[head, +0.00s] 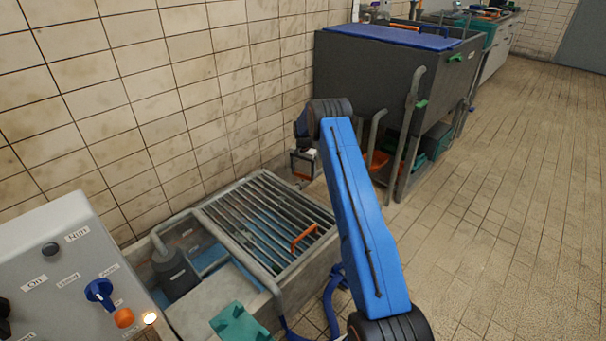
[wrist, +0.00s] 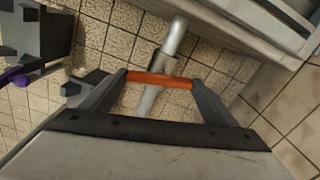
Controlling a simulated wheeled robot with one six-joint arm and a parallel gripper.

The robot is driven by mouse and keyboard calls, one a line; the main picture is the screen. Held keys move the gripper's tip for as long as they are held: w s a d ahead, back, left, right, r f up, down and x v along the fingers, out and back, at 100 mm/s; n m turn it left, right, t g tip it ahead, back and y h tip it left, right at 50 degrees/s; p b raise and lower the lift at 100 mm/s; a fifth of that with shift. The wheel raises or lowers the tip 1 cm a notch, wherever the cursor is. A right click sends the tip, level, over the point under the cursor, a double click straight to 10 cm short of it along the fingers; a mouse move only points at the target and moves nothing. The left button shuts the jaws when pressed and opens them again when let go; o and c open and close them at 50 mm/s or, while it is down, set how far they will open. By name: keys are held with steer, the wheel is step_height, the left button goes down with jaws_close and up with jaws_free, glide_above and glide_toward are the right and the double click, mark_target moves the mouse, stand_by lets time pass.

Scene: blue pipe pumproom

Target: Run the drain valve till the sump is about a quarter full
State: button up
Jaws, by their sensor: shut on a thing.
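My gripper (head: 303,168) hangs beyond the far end of the grating, near the wall and the dark tank. In the wrist view its two grey fingers (wrist: 160,79) reach up to the ends of an orange bar (wrist: 157,78), shut on it. A pale pipe (wrist: 172,42) shows behind the bar. Whether this bar is the drain valve's handle cannot be told. The sump (head: 268,284) is a grey basin below a barred grating (head: 235,215), with blue showing through the bars; its water level is not clear. A separate orange handle (head: 304,238) lies on the grating.
A control panel (head: 65,275) with a blue knob (head: 99,290) and a lit lamp (head: 149,317) stands at lower left. A dark pump (head: 175,272) sits in the sump's open part. The large dark tank (head: 365,75) stands behind. Tiled floor at right is clear.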

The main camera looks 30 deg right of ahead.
steer(key=n, duration=0.4)
steer(key=shift+n, duration=0.3)
steer(key=n, duration=0.3)
steer(key=shift+n, duration=0.4)
steer(key=n, duration=0.3)
steer(key=shift+n, duration=2)
steer(key=o, duration=1)
steer(key=shift+o, duration=0.2)
step_height(320, 180, up, 18)
steer(key=shift+f, duration=0.25)
